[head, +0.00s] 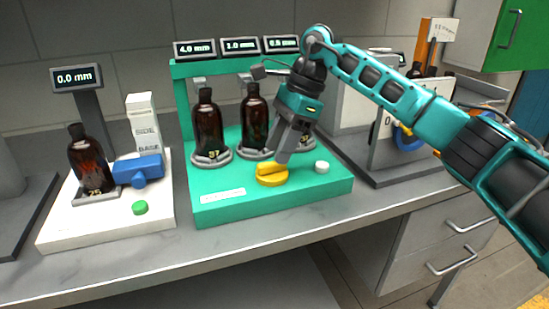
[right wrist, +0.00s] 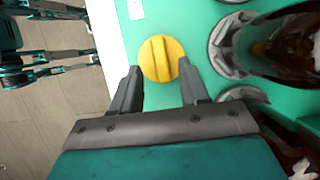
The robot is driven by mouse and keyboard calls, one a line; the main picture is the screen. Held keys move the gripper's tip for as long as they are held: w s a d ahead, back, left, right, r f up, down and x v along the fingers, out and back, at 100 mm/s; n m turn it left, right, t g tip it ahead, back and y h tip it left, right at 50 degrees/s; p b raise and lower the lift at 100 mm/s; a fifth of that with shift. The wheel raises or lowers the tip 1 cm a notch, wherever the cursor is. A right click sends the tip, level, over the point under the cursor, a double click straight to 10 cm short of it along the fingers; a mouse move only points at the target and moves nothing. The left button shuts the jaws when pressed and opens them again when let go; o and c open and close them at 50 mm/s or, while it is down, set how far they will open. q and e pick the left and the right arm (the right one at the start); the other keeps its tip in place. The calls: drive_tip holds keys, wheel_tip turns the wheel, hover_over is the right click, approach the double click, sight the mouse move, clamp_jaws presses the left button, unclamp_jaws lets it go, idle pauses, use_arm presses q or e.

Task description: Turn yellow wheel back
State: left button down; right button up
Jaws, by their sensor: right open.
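The yellow wheel (head: 271,174) is a round knob with a raised bar across it. It sits near the front edge of the green stand (head: 225,207). My right gripper (head: 281,158) points down at the wheel from above in the head view. In the right wrist view the wheel (right wrist: 162,58) lies just ahead of and between the two open fingertips (right wrist: 158,68), and nothing is held. Whether the fingers touch it cannot be told. My left gripper is not seen in the head view.
Amber bottles (head: 207,125) stand on the green stand behind the wheel, under small displays (head: 240,46). A white knob (head: 321,167) is right of the wheel. A white stand (head: 100,229) at left holds a bottle, a blue part (head: 138,169) and a green button (head: 140,207).

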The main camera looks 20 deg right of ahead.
sight(272, 162)
drive_tip(key=shift+x, duration=1.55)
clamp_jaws()
